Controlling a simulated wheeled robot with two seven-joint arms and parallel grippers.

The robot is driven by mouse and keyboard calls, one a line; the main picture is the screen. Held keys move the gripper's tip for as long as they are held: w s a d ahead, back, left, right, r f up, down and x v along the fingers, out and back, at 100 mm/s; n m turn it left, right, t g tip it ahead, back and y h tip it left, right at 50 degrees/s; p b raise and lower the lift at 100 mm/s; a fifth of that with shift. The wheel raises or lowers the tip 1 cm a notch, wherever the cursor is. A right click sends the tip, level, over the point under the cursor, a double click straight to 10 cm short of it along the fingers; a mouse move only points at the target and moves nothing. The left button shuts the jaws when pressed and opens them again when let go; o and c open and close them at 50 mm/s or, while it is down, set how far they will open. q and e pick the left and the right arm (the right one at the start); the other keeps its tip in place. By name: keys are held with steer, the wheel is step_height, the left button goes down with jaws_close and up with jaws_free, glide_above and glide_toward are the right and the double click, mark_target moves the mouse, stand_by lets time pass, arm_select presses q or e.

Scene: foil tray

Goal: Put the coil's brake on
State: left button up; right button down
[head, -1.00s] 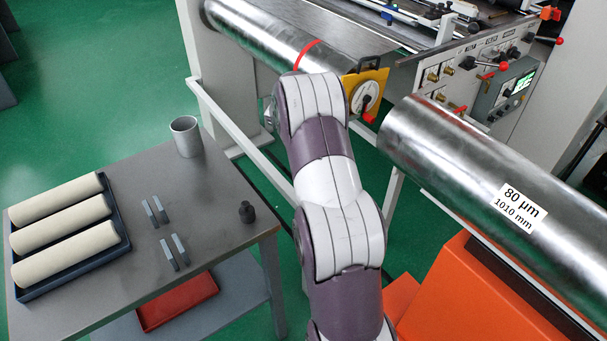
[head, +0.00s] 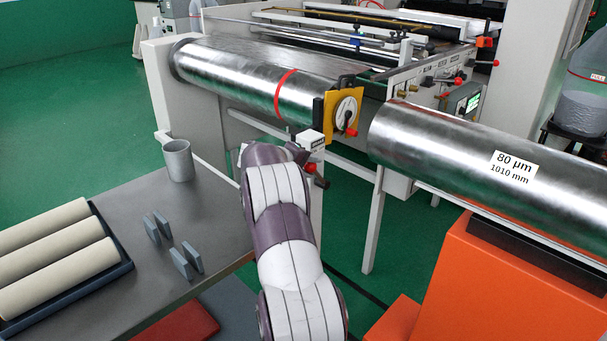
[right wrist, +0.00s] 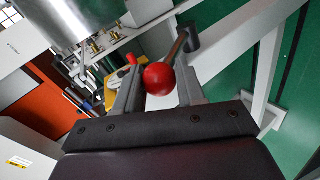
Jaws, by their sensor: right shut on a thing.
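The coil (head: 235,82) of shiny foil lies across the machine with a red band around it. At its right end is a yellow plate (head: 358,105) with a white dial and red-knobbed handle. Below it is a white labelled box (head: 311,139), with a dark lever ending in a red ball knob (head: 321,182). My right gripper (head: 308,168) is at this lever, largely hidden by my own arm in the head view. In the right wrist view the gripper (right wrist: 160,82) has its fingers on either side of the red ball, shut on it; a metal lever runs up right from the ball.
A second metal roll (head: 440,150), labelled 80 µm, lies to the right above an orange stand (head: 480,275). A grey table at left carries a metal cup (head: 178,160), several grey blocks and cream rolls in a dark tray (head: 122,262). White frame bars surround the lever.

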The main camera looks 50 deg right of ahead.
steer(key=shift+r, duration=0.1)
steer(key=c, duration=0.7)
jaws_free()
steer(key=shift+d, duration=0.1)
steer(key=shift+c, duration=0.2)
steer(key=shift+w+d+f, duration=0.1)
steer(key=shift+d+f, duration=0.05)
steer(key=shift+f, duration=0.1)
steer(key=p+v, duration=1.1)
steer(key=v, duration=0.1)
steer(key=shift+a+r, duration=0.2)
steer(key=shift+a, duration=0.15)
